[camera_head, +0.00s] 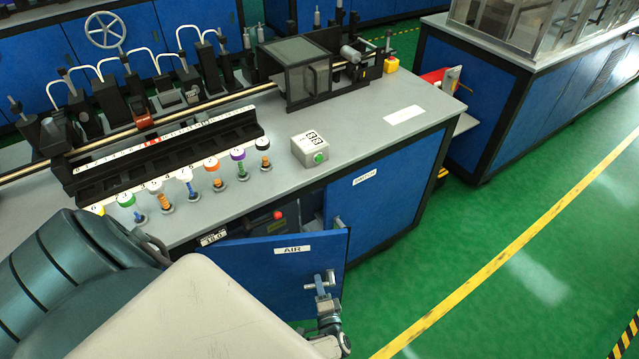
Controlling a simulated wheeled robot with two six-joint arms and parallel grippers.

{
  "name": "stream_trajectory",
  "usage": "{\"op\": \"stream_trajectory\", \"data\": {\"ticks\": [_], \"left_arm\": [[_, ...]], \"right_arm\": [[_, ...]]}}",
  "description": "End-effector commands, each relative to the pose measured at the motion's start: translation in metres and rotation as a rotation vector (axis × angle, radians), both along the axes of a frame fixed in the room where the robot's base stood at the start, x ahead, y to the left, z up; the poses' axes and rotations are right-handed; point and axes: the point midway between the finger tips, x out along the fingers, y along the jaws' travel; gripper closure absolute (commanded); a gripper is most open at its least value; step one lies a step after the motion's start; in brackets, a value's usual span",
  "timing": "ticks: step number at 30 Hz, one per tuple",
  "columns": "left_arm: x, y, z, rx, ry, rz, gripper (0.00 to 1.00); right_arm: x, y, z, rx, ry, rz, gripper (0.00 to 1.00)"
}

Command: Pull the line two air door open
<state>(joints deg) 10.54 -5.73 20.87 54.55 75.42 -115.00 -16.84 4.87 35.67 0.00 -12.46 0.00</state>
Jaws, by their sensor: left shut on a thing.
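The blue air door (267,267), labelled AIR, stands swung partly open from the front of the grey-topped bench, with the dark inside of the cabinet showing above and behind it. Its metal handle (320,282) is near the door's right edge. My left gripper (327,298) is at this handle, low in the view, and is shut on it. My left arm covers the lower left of the picture and hides part of the door's lower side. My right gripper does not show.
A second blue door (370,200) right of the opening is closed. The bench top (345,135) carries a grey box with a green button (311,150) and several coloured knobs. Green floor (450,240) with a yellow line is clear to the right.

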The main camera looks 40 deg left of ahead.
Motion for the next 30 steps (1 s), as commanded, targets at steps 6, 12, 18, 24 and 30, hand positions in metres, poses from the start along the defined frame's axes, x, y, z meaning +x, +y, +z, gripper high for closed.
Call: {"op": "stream_trajectory", "data": {"ticks": [6, 12, 18, 24, 30], "left_arm": [[-0.001, 0.0, -0.001, -0.001, 0.002, 0.001, 0.64], [0.0, 0.0, -0.001, 0.0, 0.001, 0.001, 0.64], [-0.006, -0.007, -0.001, -0.001, 0.002, 0.0, 0.64], [-0.029, -0.036, -0.001, -0.004, 0.003, 0.001, 0.64], [-0.053, -0.065, -0.001, -0.002, 0.003, 0.001, 0.64]], "right_arm": [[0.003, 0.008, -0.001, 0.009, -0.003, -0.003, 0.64], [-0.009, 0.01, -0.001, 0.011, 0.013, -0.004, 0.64], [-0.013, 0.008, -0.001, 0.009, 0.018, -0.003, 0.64], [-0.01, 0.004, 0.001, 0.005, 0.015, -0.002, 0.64], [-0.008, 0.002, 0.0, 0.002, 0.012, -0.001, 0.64]]}}
